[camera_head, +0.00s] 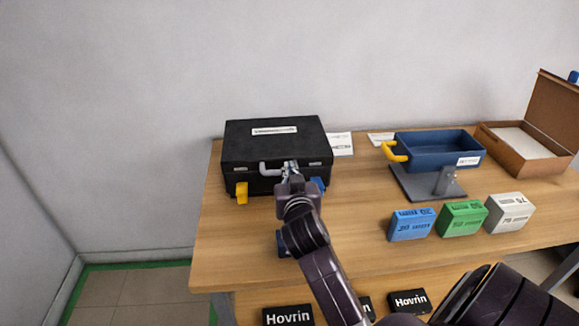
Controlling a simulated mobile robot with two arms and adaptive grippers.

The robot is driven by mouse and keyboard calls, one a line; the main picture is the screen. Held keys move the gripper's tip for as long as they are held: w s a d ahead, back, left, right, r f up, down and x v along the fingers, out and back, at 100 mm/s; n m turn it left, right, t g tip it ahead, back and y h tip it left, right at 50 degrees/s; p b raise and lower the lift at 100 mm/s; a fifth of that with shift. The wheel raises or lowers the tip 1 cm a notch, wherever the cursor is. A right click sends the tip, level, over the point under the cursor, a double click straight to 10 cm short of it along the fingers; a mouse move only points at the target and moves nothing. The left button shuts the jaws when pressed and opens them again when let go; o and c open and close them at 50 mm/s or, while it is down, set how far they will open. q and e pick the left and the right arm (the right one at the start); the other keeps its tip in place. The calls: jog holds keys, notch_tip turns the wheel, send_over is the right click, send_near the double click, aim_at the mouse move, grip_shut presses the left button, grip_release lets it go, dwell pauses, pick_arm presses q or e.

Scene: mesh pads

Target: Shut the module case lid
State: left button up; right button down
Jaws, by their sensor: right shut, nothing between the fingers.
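The black module case (240,180) stands at the back left of the wooden table. Its lid (260,147), with a white label on top, lies down over the body; I cannot tell whether it is fully flush. A grey handle shows at the front. A yellow latch hangs at the front left and a blue one at the front right. My right gripper (290,171) is shut and empty at the middle of the case's front edge, beside the handle, and hides part of the front. I cannot tell whether it touches the lid. My left gripper is not in view.
A blue tray (440,145) with a yellow handle sits on a grey stand (425,185). Blue (410,225), green (462,219) and grey (509,213) boxes stand before it. An open cardboard box (530,165) is at the right. The table left of my arm is mostly clear.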

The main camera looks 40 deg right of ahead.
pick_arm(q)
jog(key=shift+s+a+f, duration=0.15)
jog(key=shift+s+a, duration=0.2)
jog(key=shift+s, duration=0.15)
pick_arm(e)
jog(key=shift+s+a+f+g+y, duration=0.1)
jog(key=shift+f+g, duration=0.05)
jog(key=shift+f, duration=0.4)
jog(key=shift+s+a+f+g+y, duration=0.1)
jog(key=shift+a+f+g, duration=0.1)
jog(key=shift+f, duration=0.35)
jog(key=shift+a+f+g+y, duration=0.1)
jog(key=shift+f+g, duration=0.05)
jog(key=shift+f, duration=0.4)
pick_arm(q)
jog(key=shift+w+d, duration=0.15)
pick_arm(e)
jog(key=s+a+r+t, duration=0.1)
jog(key=s+a+r, duration=0.2)
jog(key=s, duration=0.3)
jog(key=shift+r, duration=0.8)
jog(key=shift+a, duration=0.1)
